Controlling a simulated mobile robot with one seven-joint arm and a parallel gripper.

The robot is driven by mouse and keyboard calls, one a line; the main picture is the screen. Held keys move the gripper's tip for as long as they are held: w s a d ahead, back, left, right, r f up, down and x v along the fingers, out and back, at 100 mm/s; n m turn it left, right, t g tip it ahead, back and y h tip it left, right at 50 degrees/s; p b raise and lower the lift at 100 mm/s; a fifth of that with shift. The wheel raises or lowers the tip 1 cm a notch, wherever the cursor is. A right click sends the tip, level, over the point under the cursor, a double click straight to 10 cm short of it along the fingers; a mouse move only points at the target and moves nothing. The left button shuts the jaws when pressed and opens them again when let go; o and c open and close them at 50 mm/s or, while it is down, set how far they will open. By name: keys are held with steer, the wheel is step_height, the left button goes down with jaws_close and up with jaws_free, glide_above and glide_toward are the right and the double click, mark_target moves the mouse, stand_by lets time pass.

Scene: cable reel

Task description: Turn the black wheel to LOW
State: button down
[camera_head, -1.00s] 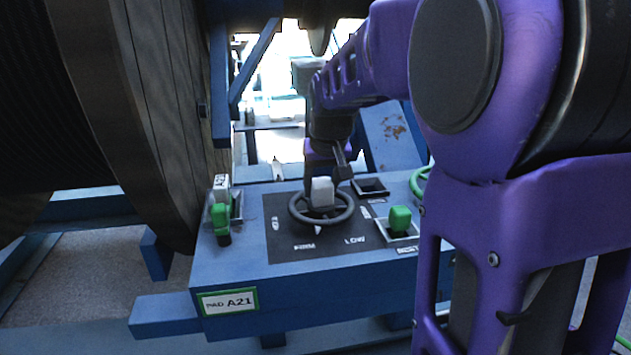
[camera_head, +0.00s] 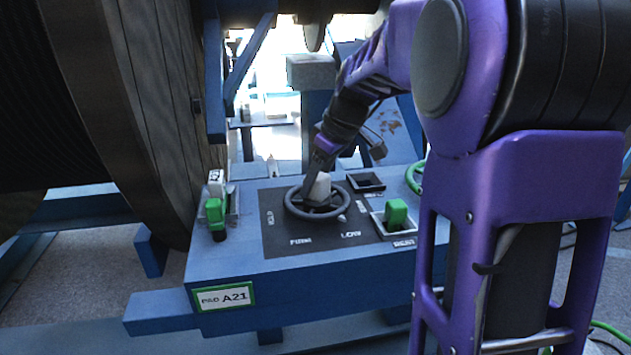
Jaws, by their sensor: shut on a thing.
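The black wheel (camera_head: 341,209) lies flat on a dark plate on top of the blue console. White lettering around it reads FIRM (camera_head: 300,241) at the front and LOW (camera_head: 350,234) at the front right, with another label at the left. A pale grey block (camera_head: 320,187) stands over the wheel's middle. My gripper (camera_head: 311,184) comes down from above, leaning, and is shut at the wheel's hub. Its fingertips are partly hidden by the pale block, so the exact contact is unclear. I cannot clearly make out where the wheel points.
Green-handled controls stand left (camera_head: 214,212) and right (camera_head: 396,212) of the wheel. A green ring (camera_head: 415,178) sits farther right, partly behind my purple arm. The big cable reel (camera_head: 150,110) fills the left.

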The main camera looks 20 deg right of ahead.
steer(key=shift+n, duration=0.3)
steer(key=shift+c, duration=1.2)
jaws_free()
steer(key=p+v, duration=0.2)
steer(key=v, duration=1.5)
steer(key=shift+r, duration=0.2)
steer(key=shift+w+d+f, duration=0.1)
steer(key=shift+d, duration=0.1)
